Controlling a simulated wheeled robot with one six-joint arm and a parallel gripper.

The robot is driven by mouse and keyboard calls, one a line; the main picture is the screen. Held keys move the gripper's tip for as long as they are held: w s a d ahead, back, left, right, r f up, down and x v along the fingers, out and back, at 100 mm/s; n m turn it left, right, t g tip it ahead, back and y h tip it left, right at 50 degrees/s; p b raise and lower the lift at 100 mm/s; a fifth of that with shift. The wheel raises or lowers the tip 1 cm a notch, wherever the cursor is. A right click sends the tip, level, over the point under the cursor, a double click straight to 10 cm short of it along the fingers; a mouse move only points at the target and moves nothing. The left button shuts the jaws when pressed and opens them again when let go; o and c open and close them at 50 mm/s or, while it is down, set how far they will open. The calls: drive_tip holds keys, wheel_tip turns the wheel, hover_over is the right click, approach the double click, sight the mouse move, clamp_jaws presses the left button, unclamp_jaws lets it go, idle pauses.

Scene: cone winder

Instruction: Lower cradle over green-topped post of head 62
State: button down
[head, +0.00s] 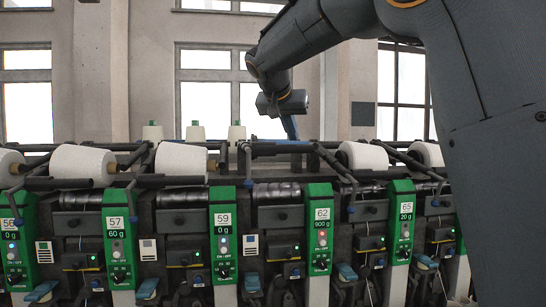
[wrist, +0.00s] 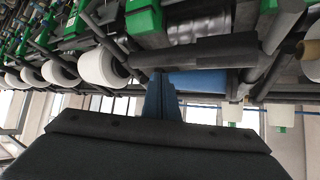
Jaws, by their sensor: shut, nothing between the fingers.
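The green-topped post of head 62 (head: 320,228) stands right of centre in the head view, with its number plate and a small red light. The dark cradle (head: 278,150) lies at the top of the machine, left of that post, with no cone seen in it; a dark bar (wrist: 205,54) spans the wrist view there. My gripper (head: 292,128) is shut and empty, its blue fingers (wrist: 161,97) pointing down behind the bar. Whether they touch it I cannot tell. A blue surface (wrist: 198,82) shows beside the fingertips in the wrist view.
Neighbouring heads 59 (head: 223,235) and 65 (head: 401,222) stand close on either side. White cones lie at left (head: 181,160) and right (head: 363,156) of the empty place. Small upright cones (head: 195,131) stand behind. Air above the machine is clear left of my arm.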

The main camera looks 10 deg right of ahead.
sight(291, 150)
drive_tip(key=shift+f+b, duration=2.65)
drive_tip(key=shift+f, duration=0.15)
drive_tip(key=s+r+p, duration=0.3)
drive_tip(key=s+r, duration=0.1)
drive_tip(key=r, duration=0.3)
drive_tip(key=shift+r+p, duration=0.2)
drive_tip(key=shift+p, duration=0.1)
drive_tip(key=s+f+n+g+y, duration=0.2)
drive_tip(key=s+f, duration=0.3)
drive_tip(key=f, duration=1)
drive_tip(key=s+f+n+g+y, duration=0.15)
drive_tip(key=s+f, duration=0.25)
drive_tip(key=f, duration=1.1)
drive_tip(key=s+f+n+g+y, duration=0.1)
drive_tip(key=s+f+g, duration=0.3)
drive_tip(key=s+f, duration=1.6)
drive_tip(key=shift+s+d+f+n+y, duration=0.2)
drive_tip(key=shift+s+f+n+y, duration=0.15)
drive_tip(key=shift+s+n, duration=0.6)
drive_tip(key=shift+s, duration=0.15)
